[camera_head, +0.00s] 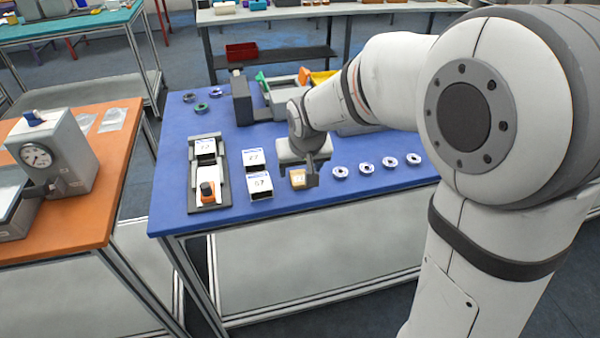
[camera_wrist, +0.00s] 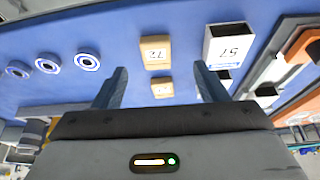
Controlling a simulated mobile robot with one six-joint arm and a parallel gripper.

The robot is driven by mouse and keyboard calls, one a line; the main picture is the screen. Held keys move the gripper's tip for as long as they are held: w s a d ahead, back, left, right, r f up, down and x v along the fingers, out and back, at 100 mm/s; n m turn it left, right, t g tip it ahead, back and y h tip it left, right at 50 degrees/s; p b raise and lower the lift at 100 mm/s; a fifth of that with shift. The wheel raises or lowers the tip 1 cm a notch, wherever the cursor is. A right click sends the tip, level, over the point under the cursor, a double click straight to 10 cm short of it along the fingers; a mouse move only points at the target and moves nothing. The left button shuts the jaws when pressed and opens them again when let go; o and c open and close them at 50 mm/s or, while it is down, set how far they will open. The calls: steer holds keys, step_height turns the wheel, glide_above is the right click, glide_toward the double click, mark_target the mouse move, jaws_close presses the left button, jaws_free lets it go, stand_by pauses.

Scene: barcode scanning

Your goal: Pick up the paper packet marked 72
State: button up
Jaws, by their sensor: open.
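The tan paper packet marked 72 (camera_wrist: 156,53) lies flat on the blue table in the wrist view, just beyond my fingertips and between their lines. In the head view the tan packet (camera_head: 298,179) shows near the table's front edge, partly covered by my gripper. A second tan packet (camera_wrist: 162,88) lies behind it, between my fingers in the wrist view; its marking is hard to read. My gripper (camera_wrist: 160,78) is open and empty, above the packets. In the head view my gripper (camera_head: 311,172) hides the second packet.
A white box marked 57 (camera_head: 259,184) stands left of the packets, with another white box (camera_head: 253,158) behind it. Several white rings (camera_head: 340,171) lie to the right. Bins stand behind the arm.

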mark_target(300, 178)
steer(key=x, duration=0.5)
steer(key=w+p+x, duration=0.1)
steer(key=x, duration=0.1)
steer(key=shift+d+f, duration=0.1)
steer(key=shift+d, duration=0.15)
steer(key=c, duration=1.1)
